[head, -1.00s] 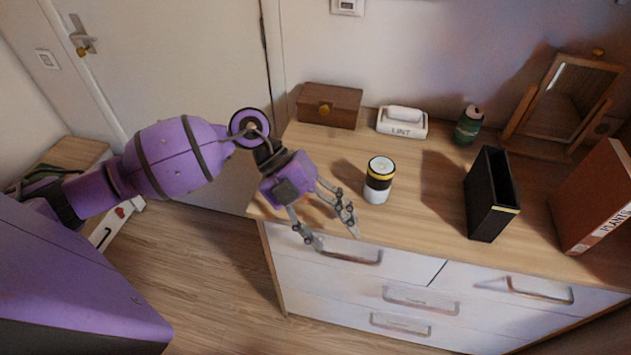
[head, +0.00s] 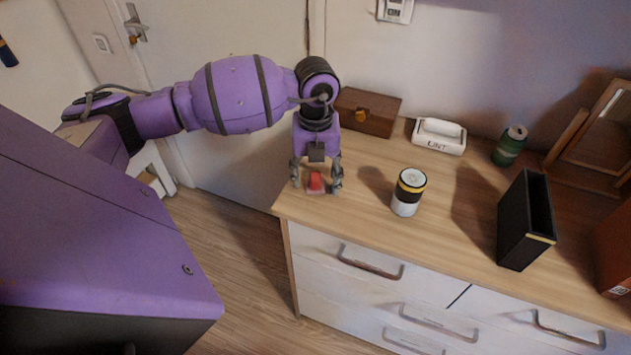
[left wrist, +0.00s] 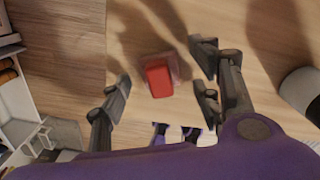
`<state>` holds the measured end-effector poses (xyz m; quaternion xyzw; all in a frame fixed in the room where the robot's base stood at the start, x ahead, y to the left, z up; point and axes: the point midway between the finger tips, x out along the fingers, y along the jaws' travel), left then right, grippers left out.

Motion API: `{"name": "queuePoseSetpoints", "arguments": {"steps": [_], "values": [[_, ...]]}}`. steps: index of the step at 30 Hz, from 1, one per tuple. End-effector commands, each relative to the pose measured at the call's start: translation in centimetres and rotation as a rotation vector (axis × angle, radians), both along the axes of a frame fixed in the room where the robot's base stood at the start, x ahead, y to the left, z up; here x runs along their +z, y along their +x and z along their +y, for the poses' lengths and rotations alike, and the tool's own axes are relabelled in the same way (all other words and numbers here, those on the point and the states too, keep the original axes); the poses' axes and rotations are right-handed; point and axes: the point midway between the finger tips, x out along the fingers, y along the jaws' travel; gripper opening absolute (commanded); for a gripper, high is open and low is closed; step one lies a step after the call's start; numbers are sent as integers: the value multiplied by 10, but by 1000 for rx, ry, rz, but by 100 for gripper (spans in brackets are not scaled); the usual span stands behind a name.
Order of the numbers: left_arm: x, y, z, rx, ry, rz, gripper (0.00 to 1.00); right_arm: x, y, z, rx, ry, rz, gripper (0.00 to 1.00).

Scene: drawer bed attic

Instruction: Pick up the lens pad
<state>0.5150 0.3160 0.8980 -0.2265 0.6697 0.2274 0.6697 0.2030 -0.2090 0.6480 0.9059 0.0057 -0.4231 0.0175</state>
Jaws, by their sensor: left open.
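A small red block on a pinkish, partly see-through base, which I take to be the lens pad (head: 316,182), lies on the dresser top near its left end. My left gripper (head: 316,186) points down over it, open, with fingers on either side of it. In the left wrist view the red pad (left wrist: 158,80) sits between the spread fingers of the left gripper (left wrist: 164,78), with wood visible between it and the fingers on both sides. My right gripper is not in view.
A black, gold and white canister (head: 408,192) stands right of the gripper. Behind are a wooden box (head: 367,111) and a white LINT box (head: 439,136). A green can (head: 509,146) and a black holder (head: 524,225) stand farther right. The dresser's left edge is close.

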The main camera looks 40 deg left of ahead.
Motion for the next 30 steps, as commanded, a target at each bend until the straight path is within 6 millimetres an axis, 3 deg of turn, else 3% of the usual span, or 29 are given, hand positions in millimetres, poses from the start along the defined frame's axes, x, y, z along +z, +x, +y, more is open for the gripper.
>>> {"name": "queuePoseSetpoints", "arguments": {"steps": [8,17,20,30], "values": [[-5,0,0,-1,0,-1,58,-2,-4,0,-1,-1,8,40],[-5,0,0,-1,0,-1,20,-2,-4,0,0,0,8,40],[-5,0,0,-1,0,-1,14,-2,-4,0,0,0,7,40],[2,1,0,-1,-1,-2,14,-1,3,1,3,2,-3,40]]}}
